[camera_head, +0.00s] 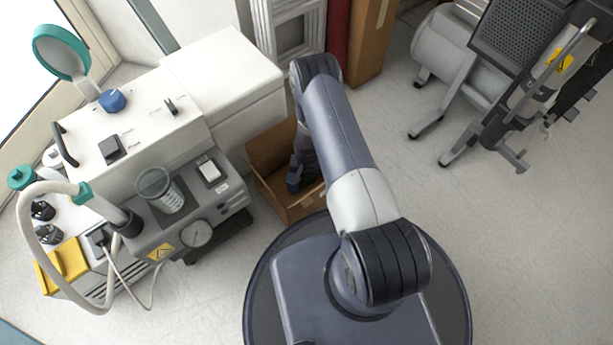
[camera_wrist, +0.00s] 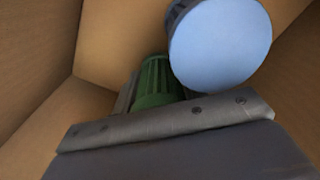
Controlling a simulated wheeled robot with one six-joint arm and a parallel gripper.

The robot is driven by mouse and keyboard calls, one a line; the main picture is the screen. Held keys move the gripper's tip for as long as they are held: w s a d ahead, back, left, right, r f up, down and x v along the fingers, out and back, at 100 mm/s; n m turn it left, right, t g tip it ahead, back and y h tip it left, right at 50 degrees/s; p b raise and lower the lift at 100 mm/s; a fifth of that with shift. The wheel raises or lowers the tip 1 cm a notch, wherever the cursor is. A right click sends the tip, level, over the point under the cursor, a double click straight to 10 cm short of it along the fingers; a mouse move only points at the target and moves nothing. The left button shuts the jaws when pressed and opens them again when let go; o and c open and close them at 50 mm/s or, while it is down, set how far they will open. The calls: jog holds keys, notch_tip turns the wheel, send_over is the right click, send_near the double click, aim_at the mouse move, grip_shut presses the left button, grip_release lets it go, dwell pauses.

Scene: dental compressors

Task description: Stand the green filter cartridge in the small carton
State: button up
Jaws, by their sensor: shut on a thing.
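The small carton (camera_head: 283,204) is an open brown cardboard box on the floor, in the middle of the head view. My gripper (camera_head: 296,181) reaches down inside it. In the wrist view, the carton's brown walls (camera_wrist: 38,50) surround the gripper. The ribbed green filter cartridge (camera_wrist: 157,82) shows just beyond the grey gripper body, and my gripper is shut on it. Its lower part is hidden by the gripper, and I cannot tell whether it touches the carton floor. A cylinder with a pale blue round end (camera_wrist: 220,45) is right beside the cartridge, partly overlapping it in view.
A white and grey dental unit (camera_head: 190,205) with a hose and gauge stands left of the carton. A white cabinet (camera_head: 225,75) is behind it. A tall brown box (camera_head: 371,40) stands at the back. A compressor on a frame (camera_head: 450,65) is at the right. Floor between is clear.

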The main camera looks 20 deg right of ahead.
jog(key=shift+f, duration=0.15)
jog(key=o, duration=1)
jog(key=shift+r, duration=0.2)
notch_tip(320, 180, up, 12)
jog(key=p, duration=0.4)
